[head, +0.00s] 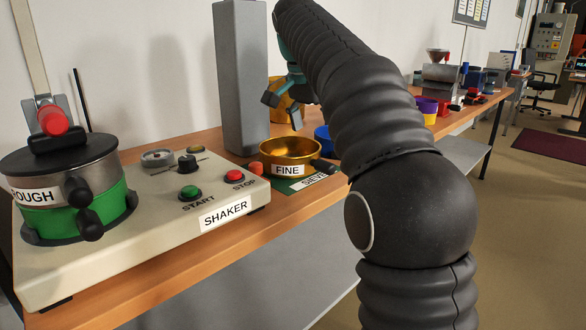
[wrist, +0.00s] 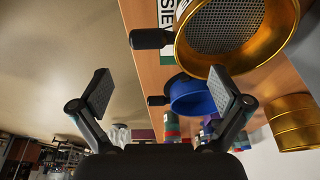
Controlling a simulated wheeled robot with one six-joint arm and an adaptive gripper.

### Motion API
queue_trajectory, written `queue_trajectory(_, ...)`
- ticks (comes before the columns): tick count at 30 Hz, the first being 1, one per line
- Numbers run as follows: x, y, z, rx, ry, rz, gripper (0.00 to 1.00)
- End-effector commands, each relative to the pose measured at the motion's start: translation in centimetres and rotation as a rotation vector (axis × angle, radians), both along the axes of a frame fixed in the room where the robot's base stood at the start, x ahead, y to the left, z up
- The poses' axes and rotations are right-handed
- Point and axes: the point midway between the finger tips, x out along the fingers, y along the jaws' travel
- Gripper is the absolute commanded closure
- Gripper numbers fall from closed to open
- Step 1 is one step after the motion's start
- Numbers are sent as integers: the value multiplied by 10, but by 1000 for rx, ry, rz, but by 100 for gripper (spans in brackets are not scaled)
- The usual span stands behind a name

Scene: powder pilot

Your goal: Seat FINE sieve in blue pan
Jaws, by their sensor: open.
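The gold FINE sieve (head: 291,156) sits on the green-marked spot of the bench, right of the shaker. It also shows in the wrist view (wrist: 284,45), with its mesh and black handle (wrist: 152,39). The blue pan (head: 323,139) stands just behind the sieve, partly hidden by my arm. In the wrist view the blue pan (wrist: 192,97) shows with a dark handle, apart from the sieve. My gripper (head: 283,106) is open and empty above the sieve; in the wrist view its two fingers (wrist: 165,92) are spread wide.
The shaker (head: 222,214) carries a ROUGH sieve (head: 60,165) on a green pan (head: 80,214) at left. A grey column (head: 240,80) stands behind the FINE sieve. Another gold vessel (wrist: 293,122) is farther back. A purple-and-yellow container (head: 427,110) stands farther along the bench.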

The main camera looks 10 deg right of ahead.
Motion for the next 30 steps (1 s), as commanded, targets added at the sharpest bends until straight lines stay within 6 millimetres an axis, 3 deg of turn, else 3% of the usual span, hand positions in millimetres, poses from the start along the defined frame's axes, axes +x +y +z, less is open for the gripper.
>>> queue_trajectory(3, 2, -4, -19, 0, 1, 0, 0)
queue_trajectory(11, 3, -7, -34, 0, 0, 1, 0)
queue_trajectory(20, 2, -13, -73, 0, 0, 1, 0)
queue_trajectory(30, 4, -15, -79, 0, -1, 1, 0)
